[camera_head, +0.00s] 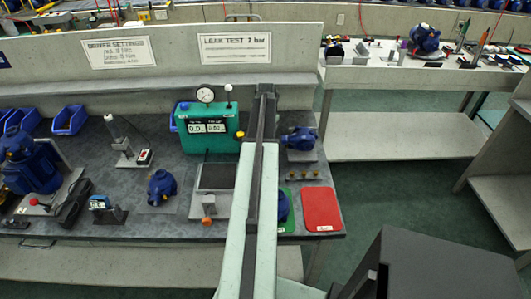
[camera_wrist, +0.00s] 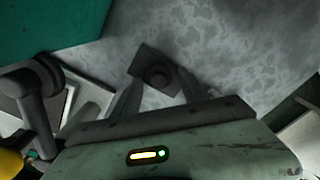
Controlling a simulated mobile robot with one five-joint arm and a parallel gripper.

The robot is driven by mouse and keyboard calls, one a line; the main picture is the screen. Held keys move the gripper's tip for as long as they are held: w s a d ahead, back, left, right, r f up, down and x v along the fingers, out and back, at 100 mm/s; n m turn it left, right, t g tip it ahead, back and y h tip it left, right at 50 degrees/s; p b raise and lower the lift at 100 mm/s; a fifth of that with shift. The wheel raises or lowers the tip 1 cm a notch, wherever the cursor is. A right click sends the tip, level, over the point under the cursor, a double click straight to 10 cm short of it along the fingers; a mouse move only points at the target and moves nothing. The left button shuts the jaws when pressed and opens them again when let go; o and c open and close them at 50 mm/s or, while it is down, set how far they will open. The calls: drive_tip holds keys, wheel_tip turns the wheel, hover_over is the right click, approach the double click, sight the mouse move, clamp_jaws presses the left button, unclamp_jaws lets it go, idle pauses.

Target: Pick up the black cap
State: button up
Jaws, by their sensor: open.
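In the wrist view a small dark block with a round raised top (camera_wrist: 157,74), which may be the black cap, sits on the mottled grey bench top (camera_wrist: 230,40). My gripper (camera_wrist: 158,92) is open, with one finger on each side of this dark thing; I cannot tell whether they touch it. In the head view my arm reaches over the bench beside the teal leak tester (camera_head: 208,140). My gripper's fingers and the black cap cannot be made out there.
The teal tester also fills the upper left of the wrist view (camera_wrist: 50,22). A blue pump (camera_head: 299,140) stands right of my arm, above a red mat (camera_head: 321,208). Another blue pump part (camera_head: 161,187) and blue bins (camera_head: 69,120) lie left. A back wall (camera_head: 165,60) rises behind.

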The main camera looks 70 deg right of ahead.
drive_tip(key=shift+r, duration=0.1)
clamp_jaws()
wheel_tip(320, 180, up, 10)
drive_tip(key=p, duration=1)
drive_tip(key=shift+r+p, duration=0.2)
drive_tip(key=shift+p, duration=0.15)
